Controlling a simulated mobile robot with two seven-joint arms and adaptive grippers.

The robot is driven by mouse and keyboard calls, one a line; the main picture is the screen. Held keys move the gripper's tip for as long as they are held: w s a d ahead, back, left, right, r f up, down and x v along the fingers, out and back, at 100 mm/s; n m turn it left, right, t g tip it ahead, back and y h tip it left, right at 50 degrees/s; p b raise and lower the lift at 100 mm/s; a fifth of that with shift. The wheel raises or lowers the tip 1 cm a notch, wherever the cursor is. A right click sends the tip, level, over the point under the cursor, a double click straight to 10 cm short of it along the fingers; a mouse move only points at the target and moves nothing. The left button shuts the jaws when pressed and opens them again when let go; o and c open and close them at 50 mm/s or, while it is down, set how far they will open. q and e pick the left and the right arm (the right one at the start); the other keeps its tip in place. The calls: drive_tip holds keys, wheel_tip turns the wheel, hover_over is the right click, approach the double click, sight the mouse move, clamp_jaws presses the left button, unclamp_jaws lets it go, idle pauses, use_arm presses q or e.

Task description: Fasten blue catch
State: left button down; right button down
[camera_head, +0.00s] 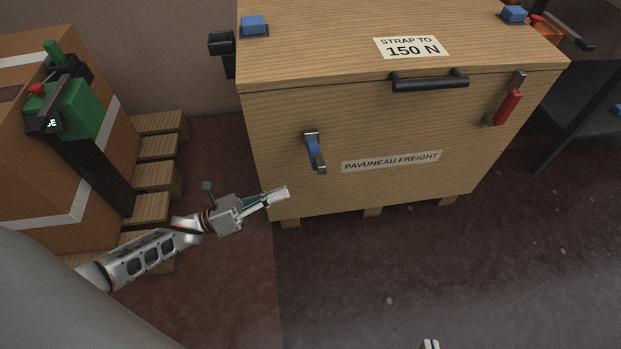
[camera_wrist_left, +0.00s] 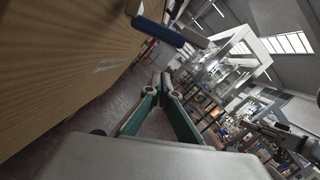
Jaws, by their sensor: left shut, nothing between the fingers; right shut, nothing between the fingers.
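The blue catch (camera_head: 314,152) is on the front of the wooden crate (camera_head: 290,185), left of the "PAVUNEAU FREIGHT" label. Its blue lever slants down between metal ends; whether it is latched I cannot tell. In the left wrist view the blue lever (camera_wrist_left: 158,31) stands out from the crate wall, above and beyond the fingertips. My left gripper (camera_head: 284,193) is shut and empty, below and left of the catch, apart from it. Its green-sided fingers meet in the left wrist view (camera_wrist_left: 161,82). Only the closed tips of my right gripper (camera_head: 430,344) show at the bottom edge.
A red catch (camera_head: 507,106) is on the crate front at right, and a black handle (camera_head: 430,82) near the lid. Blue blocks (camera_head: 255,26) sit on top. A strapped box with a green device (camera_head: 80,105) stands left on a pallet. Floor in front is clear.

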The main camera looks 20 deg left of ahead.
sight(315, 154)
use_arm(q)
drive_tip(key=a+f+m, duration=0.1)
drive_tip(key=s+a+m+g+h+b, duration=0.1)
drive_tip(key=m, duration=0.1)
drive_tip(key=shift+f, duration=0.35)
use_arm(e)
drive_tip(key=shift+s+f, duration=0.3)
drive_tip(key=shift+s, duration=0.25)
use_arm(q)
drive_tip(key=shift+d, duration=0.1)
drive_tip(key=w+d+r+p, duration=0.2)
drive_tip(key=w+d+r, duration=0.4)
drive_tip(key=w, duration=0.1)
drive_tip(key=shift+d+p, duration=0.3)
drive_tip(key=shift+d, duration=0.1)
use_arm(e)
drive_tip(key=shift+s+d+f+n+g, duration=0.2)
drive_tip(key=shift+s+d+f, duration=0.15)
drive_tip(key=shift+d+f, duration=0.2)
drive_tip(key=shift+s+d+f+n+g, duration=0.2)
drive_tip(key=shift+s+d+f, duration=0.1)
drive_tip(key=shift+d+f, duration=0.2)
use_arm(q)
drive_tip(key=shift+w, duration=0.15)
use_arm(e)
drive_tip(key=shift+w+r, duration=0.1)
drive_tip(key=shift+r, duration=0.1)
